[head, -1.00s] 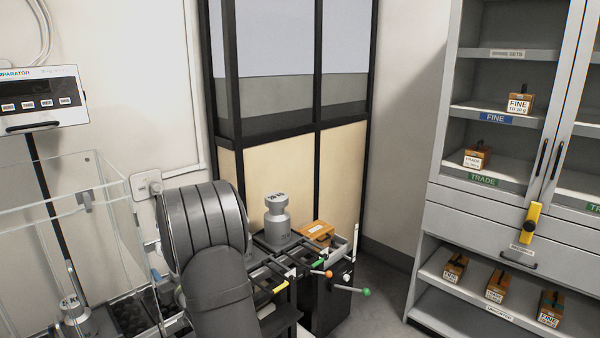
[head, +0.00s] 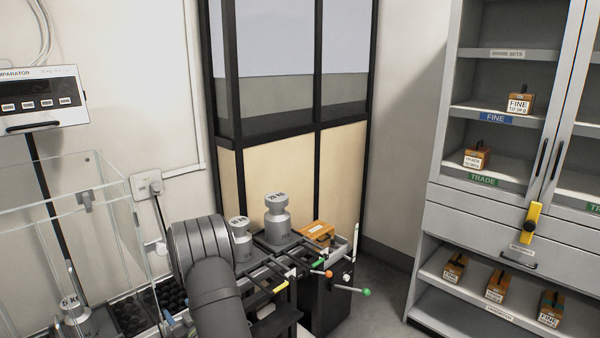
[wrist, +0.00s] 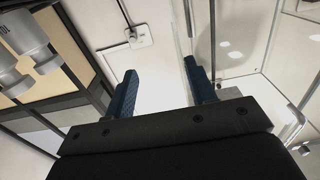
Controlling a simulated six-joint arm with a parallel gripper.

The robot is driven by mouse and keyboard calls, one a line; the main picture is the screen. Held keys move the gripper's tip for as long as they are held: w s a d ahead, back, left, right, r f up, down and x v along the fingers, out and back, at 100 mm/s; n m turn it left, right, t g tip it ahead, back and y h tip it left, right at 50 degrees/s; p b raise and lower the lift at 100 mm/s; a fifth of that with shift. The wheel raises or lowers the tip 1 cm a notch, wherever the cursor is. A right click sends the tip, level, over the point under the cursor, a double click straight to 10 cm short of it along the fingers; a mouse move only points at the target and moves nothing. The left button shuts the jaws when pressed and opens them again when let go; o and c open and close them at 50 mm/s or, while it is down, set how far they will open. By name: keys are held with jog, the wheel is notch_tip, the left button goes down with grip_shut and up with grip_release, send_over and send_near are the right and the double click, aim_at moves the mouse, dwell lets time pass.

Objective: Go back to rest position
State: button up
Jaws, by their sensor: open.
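My gripper (wrist: 161,90) shows in the wrist view with its two dark blue fingers spread apart and nothing between them. It faces the white wall with the socket. In the head view my arm stands in front of the weighing bench and hides the gripper. Two grey cylindrical weights, a larger one (head: 277,219) and a smaller one (head: 240,240), stand upright on the dark rack just right of my arm. They also show in the wrist view, at the upper left (wrist: 30,45), apart from my fingers.
A clear glass case (head: 70,215) with a grey weight (head: 75,312) inside stands at left. A comparator display (head: 42,98) hangs above it. A wooden box (head: 317,232) and coloured knobs (head: 366,293) are right of the rack. A grey cabinet (head: 485,215) stands at far right.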

jog(key=v, duration=1.2)
jog(key=shift+s+d, duration=0.25)
jog(key=shift+d, duration=0.05)
jog(key=shift+r, duration=0.1)
jog(key=x, duration=1.4)
jog(key=shift+w+a+r, duration=0.15)
jog(key=shift+r, duration=1)
jog(key=shift+w+a+r, duration=0.15)
jog(key=shift+r, duration=1)
